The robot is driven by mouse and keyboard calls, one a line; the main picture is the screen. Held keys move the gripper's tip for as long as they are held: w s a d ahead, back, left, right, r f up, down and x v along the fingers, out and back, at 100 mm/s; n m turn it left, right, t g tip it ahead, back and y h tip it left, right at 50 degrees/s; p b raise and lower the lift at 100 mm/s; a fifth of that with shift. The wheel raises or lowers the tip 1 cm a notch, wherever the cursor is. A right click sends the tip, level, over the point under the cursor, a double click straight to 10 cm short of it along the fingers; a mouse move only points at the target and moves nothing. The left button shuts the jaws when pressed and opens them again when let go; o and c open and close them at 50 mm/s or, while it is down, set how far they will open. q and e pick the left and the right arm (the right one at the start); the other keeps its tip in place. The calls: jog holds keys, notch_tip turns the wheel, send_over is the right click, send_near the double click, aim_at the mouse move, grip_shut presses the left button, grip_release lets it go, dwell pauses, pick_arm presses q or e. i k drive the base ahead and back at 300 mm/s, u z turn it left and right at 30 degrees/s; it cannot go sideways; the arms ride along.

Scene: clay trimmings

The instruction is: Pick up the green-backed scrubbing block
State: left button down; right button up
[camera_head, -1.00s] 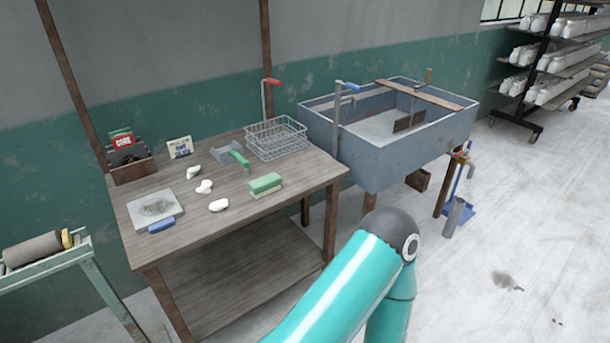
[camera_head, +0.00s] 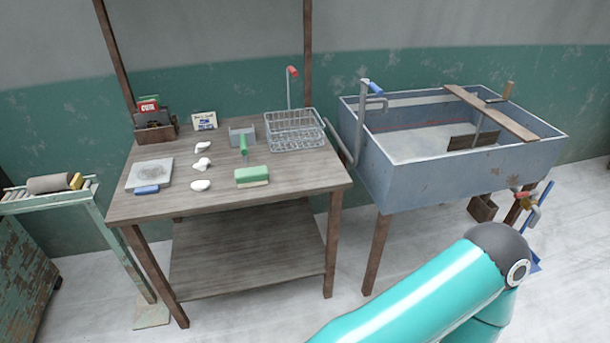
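The green-backed scrubbing block (camera_head: 252,176) lies on the wooden table (camera_head: 290,183), near its front edge and right of the middle. Its green back faces up and a pale layer shows beneath. Nothing covers it. A teal arm link of mine crosses the lower right of the view, well in front of the table and apart from the block. Neither of my grippers shows in the view.
White clay pieces (camera_head: 201,185) lie left of the block. A green-handled scoop (camera_head: 244,146) and a wire basket (camera_head: 292,132) stand behind it. A grey slab (camera_head: 150,173) with a blue-handled tool (camera_head: 147,190) lies at left. A large sink (camera_head: 440,180) stands to the right.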

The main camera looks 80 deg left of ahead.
aim_at(250, 177)
jog(key=z, duration=0.4)
jog(key=i, duration=0.35)
jog(key=u, duration=2.05)
jog(key=i, duration=0.2)
jog(key=u, duration=2.1)
jog(key=k, duration=0.55)
jog(key=u, duration=0.35)
jog(key=i, duration=1.65)
jog(key=z, duration=0.35)
